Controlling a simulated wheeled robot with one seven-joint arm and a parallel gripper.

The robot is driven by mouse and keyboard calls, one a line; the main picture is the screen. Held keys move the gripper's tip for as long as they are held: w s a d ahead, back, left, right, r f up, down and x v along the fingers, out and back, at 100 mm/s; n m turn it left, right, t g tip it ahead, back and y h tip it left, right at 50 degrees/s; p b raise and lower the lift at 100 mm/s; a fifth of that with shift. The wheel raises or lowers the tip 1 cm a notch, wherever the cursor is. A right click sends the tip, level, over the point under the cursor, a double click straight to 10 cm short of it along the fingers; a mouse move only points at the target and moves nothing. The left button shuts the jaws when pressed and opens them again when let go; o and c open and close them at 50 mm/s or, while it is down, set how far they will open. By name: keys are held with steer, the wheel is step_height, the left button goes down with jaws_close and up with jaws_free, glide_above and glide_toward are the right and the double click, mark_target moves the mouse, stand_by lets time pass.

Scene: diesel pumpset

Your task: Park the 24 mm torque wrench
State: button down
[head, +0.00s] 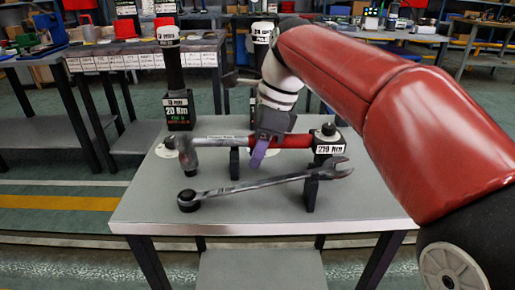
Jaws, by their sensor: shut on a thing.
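A torque wrench (215,140) with a grey shaft, a red grip and a dark socket head at its left end lies crosswise over the grey table (250,215) in the head view. My gripper (260,150), with a purple finger showing, is shut on its red grip from above. The right end of the grip reaches a black block (328,142) labelled "219 Nm". A dark upright support (235,163) stands below the shaft; I cannot tell whether the shaft touches it. The 24 mm marking is not readable.
A combination wrench (265,185) lies in front, with a black support (311,192) near its open end. A black tool (173,80) stands upright at the back left, labelled "20 Nm". Another upright tool (262,32) is partly hidden behind my arm. The table's front is clear.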

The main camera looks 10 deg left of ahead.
steer(key=shift+f+b, duration=0.55)
steer(key=shift+f, duration=0.4)
steer(key=c, duration=1.1)
jaws_free()
steer(key=shift+f, duration=0.1)
steer(key=p+v, duration=0.2)
steer(key=v, duration=0.6)
steer(key=shift+s, duration=0.15)
